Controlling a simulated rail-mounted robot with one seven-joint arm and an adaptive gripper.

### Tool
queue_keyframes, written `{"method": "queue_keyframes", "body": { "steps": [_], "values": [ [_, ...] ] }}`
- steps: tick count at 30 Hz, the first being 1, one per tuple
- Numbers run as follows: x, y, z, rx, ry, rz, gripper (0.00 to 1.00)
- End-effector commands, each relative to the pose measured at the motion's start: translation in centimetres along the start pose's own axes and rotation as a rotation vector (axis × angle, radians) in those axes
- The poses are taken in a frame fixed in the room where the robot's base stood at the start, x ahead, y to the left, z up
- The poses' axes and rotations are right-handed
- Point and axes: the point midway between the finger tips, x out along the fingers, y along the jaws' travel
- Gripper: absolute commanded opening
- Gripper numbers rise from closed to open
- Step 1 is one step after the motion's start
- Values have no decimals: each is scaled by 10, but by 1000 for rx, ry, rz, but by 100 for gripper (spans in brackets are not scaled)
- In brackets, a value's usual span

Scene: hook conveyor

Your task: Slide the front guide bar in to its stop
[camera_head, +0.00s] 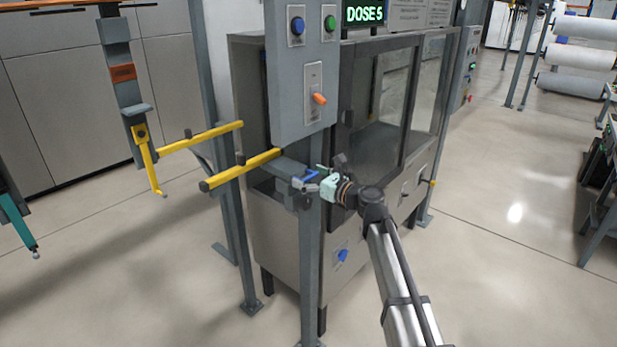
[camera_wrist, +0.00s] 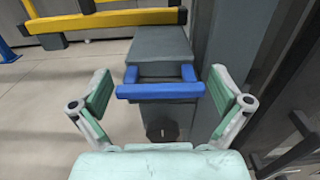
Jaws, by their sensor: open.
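Two yellow guide bars stick out to the left of the machine; the nearer, front bar (camera_head: 240,171) has a black end cap and runs to a grey slide block (camera_head: 287,166). A blue handle (camera_head: 306,177) is on the block's right end. In the wrist view the blue handle (camera_wrist: 160,91) is a bracket on the end of the grey block (camera_wrist: 160,46), with yellow bars beyond. My gripper (camera_head: 318,182) is at the handle in the head view. In the wrist view its fingers (camera_wrist: 160,78) are spread, one on either side of the handle, with visible gaps.
The rear yellow bar (camera_head: 205,136) is beside a hanging yellow hook (camera_head: 149,165). A grey post (camera_head: 309,265) and control panel (camera_head: 303,70) stand close to my gripper. The glass-doored machine (camera_head: 390,95) is behind. A teal hook (camera_head: 18,222) hangs far left.

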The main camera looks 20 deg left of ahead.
Motion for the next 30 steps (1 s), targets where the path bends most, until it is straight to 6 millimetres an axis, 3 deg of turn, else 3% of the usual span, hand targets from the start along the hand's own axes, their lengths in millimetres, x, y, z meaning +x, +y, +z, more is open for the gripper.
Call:
{"method": "queue_keyframes", "body": {
  "steps": [8, 21, 30],
  "values": [
    [-16, 1, 0, 0, 0, -1, 100],
    [-96, 2, 0, -1, 0, -2, 100],
    [-120, 1, 0, 0, -1, 0, 100]
  ]
}}
